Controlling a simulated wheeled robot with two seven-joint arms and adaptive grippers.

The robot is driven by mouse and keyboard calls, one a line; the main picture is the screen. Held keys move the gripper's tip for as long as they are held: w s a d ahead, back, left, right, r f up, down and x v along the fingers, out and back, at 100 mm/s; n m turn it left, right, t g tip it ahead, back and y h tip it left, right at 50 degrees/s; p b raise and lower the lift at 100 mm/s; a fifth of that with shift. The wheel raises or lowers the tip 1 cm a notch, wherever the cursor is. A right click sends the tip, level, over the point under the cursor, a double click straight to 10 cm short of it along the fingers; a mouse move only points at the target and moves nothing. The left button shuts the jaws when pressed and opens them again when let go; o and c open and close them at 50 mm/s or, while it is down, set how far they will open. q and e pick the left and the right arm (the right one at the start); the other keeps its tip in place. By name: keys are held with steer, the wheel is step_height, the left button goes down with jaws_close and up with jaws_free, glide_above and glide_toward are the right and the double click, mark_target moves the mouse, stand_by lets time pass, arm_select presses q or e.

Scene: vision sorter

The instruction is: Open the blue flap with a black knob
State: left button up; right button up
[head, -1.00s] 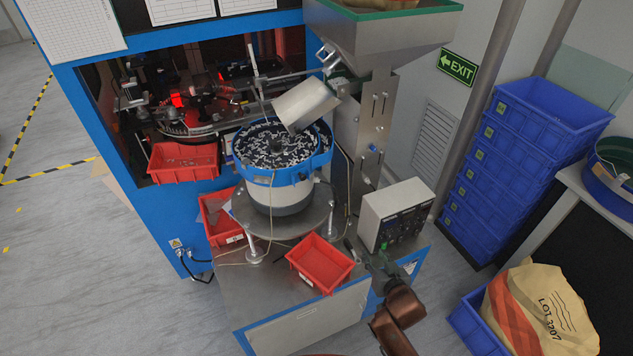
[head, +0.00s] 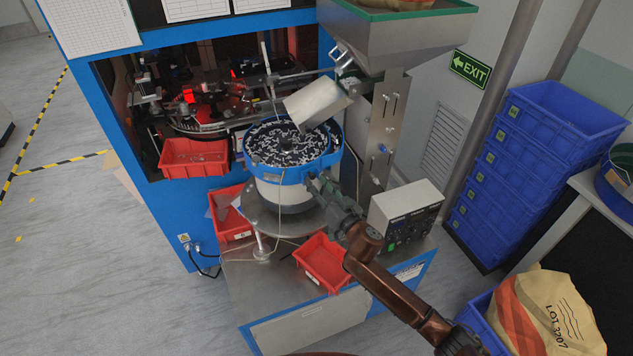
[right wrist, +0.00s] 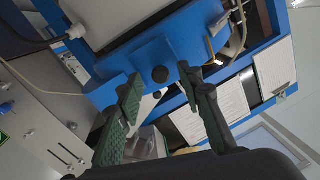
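The blue-rimmed round bowl (head: 262,177) full of small black and white parts stands on the steel machine top in the head view. In the right wrist view a round black knob (right wrist: 160,74) sits on a blue panel (right wrist: 190,47), which looks like the flap. My right gripper (head: 313,182) is at the right front of the bowl's blue rim. In the wrist view its two green fingers (right wrist: 159,80) are apart, with the knob seen between their tips. I cannot tell whether they touch it. The gripper hides part of the rim in the head view. My left gripper is not in view.
A grey control box (head: 405,212) stands right of my right forearm. A red bin (head: 323,262) lies below the forearm. A tilted metal chute (head: 316,102) and a steel hopper (head: 395,38) are above the bowl. Blue crates (head: 530,160) are stacked at right.

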steer(key=shift+w+a, duration=0.25)
steer(key=shift+w, duration=0.25)
jaws_close()
